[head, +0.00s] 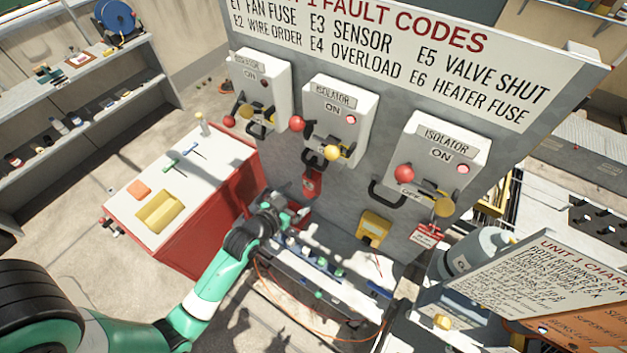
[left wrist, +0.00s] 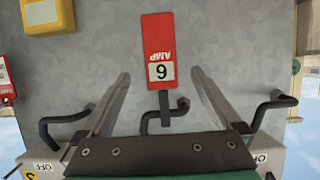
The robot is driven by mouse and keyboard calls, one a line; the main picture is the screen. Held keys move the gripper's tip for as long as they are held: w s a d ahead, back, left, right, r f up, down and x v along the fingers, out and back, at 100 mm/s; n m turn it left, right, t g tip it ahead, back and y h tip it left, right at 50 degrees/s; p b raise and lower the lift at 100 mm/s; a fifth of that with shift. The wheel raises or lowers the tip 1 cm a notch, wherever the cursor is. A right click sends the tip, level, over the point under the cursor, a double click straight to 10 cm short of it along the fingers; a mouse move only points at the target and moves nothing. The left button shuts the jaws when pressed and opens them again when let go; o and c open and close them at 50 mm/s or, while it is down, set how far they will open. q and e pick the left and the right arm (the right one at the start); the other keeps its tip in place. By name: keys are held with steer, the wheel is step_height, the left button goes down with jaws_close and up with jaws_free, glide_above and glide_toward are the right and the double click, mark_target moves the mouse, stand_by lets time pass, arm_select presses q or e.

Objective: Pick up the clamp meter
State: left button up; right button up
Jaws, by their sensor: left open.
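The clamp meter (head: 312,183) is a small red device hanging on the grey panel under the middle isolator. In the left wrist view the clamp meter (left wrist: 158,45) appears upside down, with "AMP" and a white single-digit display; a dark hook lies by its end. My left gripper (head: 300,211) is just below and in front of it in the head view. In the left wrist view the open fingers of my left gripper (left wrist: 161,73) stand on either side of the meter's line, with nothing between them held. Contact cannot be seen. My right gripper is not in view.
Isolator boxes with dark handles and red and yellow knobs jut from the panel (head: 349,200). A yellow box (head: 374,228) is mounted right of the meter. A red cabinet (head: 190,245) stands left, and a long tray (head: 325,292) holding small items lies below.

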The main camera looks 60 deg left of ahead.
mark_target(308, 186)
arm_select(q)
steer(key=x, duration=0.7)
steer(key=shift+w+a+f, duration=0.2)
jaws_close()
stand_by(0.4)
